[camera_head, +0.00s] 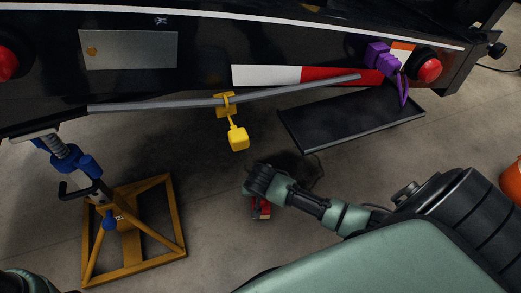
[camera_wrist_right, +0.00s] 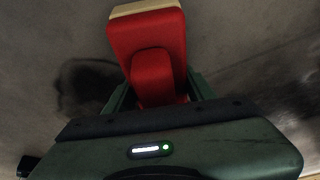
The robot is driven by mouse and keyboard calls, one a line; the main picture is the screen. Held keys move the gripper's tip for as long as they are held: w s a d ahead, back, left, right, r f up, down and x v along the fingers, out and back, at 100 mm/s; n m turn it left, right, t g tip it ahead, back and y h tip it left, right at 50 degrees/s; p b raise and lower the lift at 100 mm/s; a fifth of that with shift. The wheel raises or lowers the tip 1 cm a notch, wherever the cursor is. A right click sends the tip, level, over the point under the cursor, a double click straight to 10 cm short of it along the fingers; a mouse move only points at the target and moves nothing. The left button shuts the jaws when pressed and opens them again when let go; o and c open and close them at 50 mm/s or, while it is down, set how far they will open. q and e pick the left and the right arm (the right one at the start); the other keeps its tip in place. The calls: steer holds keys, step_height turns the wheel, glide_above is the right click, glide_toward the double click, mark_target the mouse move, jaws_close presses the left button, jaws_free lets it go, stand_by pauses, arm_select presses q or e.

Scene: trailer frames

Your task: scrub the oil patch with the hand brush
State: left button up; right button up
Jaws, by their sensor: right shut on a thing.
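The hand brush (camera_head: 261,211) is red, and its lower part shows below my right gripper (camera_head: 257,193) in the head view. In the right wrist view the brush (camera_wrist_right: 147,45) has a red body with a cream strip along its far end, and it sits between the two fingers, which are shut on it. The oil patch (camera_head: 303,172) is a dark stain on the concrete floor, just right of and behind the gripper. The arm hides part of it. Whether the brush touches the floor cannot be told. My left gripper is out of view.
A black tray (camera_head: 350,118) lies behind the patch. A yellow stand (camera_head: 178,222) with a blue jack stands at left. A yellow block (camera_head: 238,138) hangs from a grey bar (camera_head: 160,105) under the trailer's dark rear (camera_head: 205,72). Floor left of the brush is clear.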

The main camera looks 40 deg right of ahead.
steer(key=shift+f+b, duration=0.4)
steer(key=shift+f, duration=0.9)
